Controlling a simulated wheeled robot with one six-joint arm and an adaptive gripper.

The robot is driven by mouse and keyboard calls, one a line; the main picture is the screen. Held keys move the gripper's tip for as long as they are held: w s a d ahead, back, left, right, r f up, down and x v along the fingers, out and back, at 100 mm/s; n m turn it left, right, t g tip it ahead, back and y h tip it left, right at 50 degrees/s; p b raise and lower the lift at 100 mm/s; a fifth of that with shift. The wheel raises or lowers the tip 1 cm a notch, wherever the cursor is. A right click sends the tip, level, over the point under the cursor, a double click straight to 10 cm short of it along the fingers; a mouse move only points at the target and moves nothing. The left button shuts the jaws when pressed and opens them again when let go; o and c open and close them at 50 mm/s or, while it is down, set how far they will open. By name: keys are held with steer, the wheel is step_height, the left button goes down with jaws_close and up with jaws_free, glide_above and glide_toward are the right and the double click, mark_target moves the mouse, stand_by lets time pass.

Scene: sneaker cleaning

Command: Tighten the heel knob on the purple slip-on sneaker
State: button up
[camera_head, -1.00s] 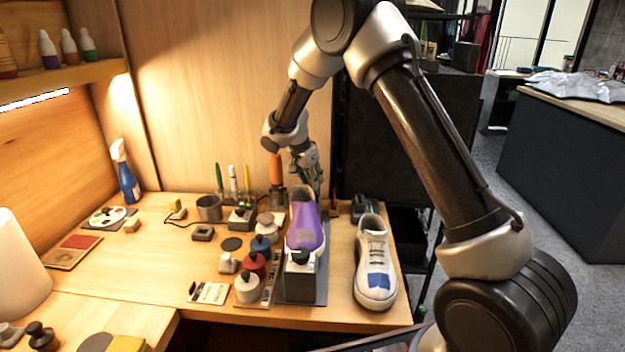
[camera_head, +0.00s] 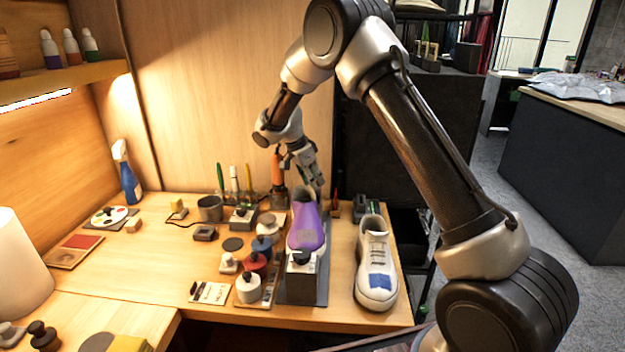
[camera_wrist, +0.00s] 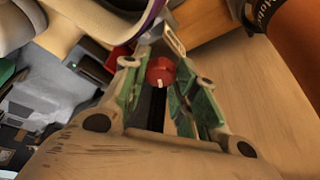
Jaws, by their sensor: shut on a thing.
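The purple slip-on sneaker (camera_head: 305,236) sits on a dark stand (camera_head: 322,292) with its toe toward the front edge of the table. Its pale underside or side with a purple edge (camera_wrist: 148,22) fills the top of the wrist view. The red heel knob (camera_wrist: 160,71), with a white mark, sits between my green-padded fingers in the wrist view. My gripper (camera_head: 313,181) is at the far end of the sneaker and is shut on the knob. The knob is hidden in the head view.
A white sneaker with a blue patch (camera_head: 375,265) stands close on the right. Several capped pots (camera_head: 248,287) stand on the left.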

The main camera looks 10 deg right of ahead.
steer(key=o, duration=1)
steer(key=v, duration=1.2)
